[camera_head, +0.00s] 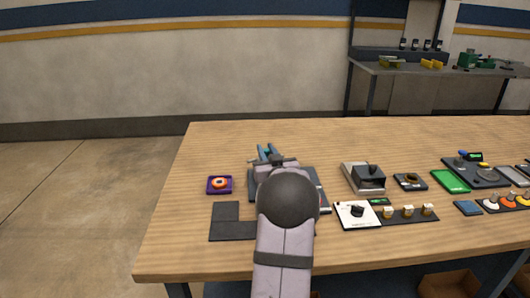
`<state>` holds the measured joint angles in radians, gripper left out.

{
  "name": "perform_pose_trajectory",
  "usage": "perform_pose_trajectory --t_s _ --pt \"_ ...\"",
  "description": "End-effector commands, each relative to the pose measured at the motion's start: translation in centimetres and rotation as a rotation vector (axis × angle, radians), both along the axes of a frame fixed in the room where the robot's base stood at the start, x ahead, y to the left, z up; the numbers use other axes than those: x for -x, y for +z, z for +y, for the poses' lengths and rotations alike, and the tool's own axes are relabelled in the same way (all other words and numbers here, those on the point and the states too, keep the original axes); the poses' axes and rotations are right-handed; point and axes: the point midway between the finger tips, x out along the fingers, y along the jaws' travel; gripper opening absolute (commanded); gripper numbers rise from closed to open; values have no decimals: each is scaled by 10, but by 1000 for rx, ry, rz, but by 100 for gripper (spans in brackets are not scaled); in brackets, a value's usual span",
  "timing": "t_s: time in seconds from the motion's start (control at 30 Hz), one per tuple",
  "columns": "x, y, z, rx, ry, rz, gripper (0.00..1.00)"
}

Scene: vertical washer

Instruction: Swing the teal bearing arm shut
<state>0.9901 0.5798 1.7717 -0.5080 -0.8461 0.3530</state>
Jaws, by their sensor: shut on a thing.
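My gripper (272,161) is at the left part of the wooden table, largely hidden behind my own wrist and arm. Narrow teal pieces (265,151) show just beyond it and appear to be part of the teal bearing arm. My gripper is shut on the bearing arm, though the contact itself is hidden. A dark base (318,190) shows partly to the right of my wrist. How far the bearing arm is swung cannot be told from this view.
A purple block with an orange ring (219,184) and a dark L-shaped plate (227,221) lie left of my arm. A grey-black box (364,177), a white panel with a black knob (356,214) and several other devices fill the right. The table's far left is clear.

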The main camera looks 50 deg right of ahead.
Motion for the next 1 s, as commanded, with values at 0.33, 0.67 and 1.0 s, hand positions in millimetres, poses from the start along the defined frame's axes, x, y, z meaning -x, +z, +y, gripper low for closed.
perform_pose_trajectory --t_s 0.33,0.67,1.0 --pt "9 3 1 0 152 -2 0" --pt "11 3 2 2 204 -5 0" --pt "10 4 3 5 207 -5 0"
